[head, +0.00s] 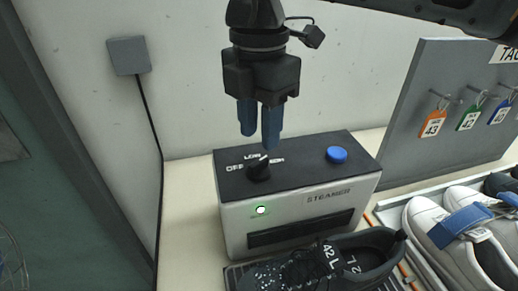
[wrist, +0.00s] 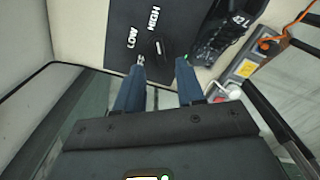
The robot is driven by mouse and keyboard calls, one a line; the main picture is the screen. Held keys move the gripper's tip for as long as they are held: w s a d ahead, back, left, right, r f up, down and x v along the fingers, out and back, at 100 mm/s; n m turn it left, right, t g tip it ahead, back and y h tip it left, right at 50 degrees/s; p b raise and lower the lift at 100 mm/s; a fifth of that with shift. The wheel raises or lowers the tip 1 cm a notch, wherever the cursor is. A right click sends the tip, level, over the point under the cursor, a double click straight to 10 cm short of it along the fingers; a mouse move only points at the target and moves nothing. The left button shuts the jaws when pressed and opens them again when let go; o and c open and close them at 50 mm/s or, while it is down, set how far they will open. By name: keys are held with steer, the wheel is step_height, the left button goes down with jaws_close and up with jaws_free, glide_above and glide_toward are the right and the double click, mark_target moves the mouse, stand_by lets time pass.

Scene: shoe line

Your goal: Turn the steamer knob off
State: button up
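The steamer (head: 291,217) is a light grey box with a black top, and a green light glows on its front. Its black knob (head: 258,169) stands on the top left among the labels OFF, LOW and HIGH. A white mark on the knob points toward the LOW and HIGH side; I cannot tell the exact setting. My gripper (head: 259,138) points down above the knob, its two blue fingers apart with nothing between them. In the wrist view the knob (wrist: 159,48) shows just beyond the gap between the fingertips (wrist: 160,64). OFF is mostly hidden there by a finger.
A blue button (head: 337,154) is on the steamer's top right. A dark shoe marked 42 L (head: 372,252) lies in front of the steamer. White shoes (head: 442,235) stand at right, below a grey board (head: 440,125) with hanging tags. A wall is behind.

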mark_target(259, 161)
steer(key=shift+f+p, duration=0.45)
steer(key=shift+f, duration=2.3)
steer(key=shift+c, duration=0.3)
jaws_close()
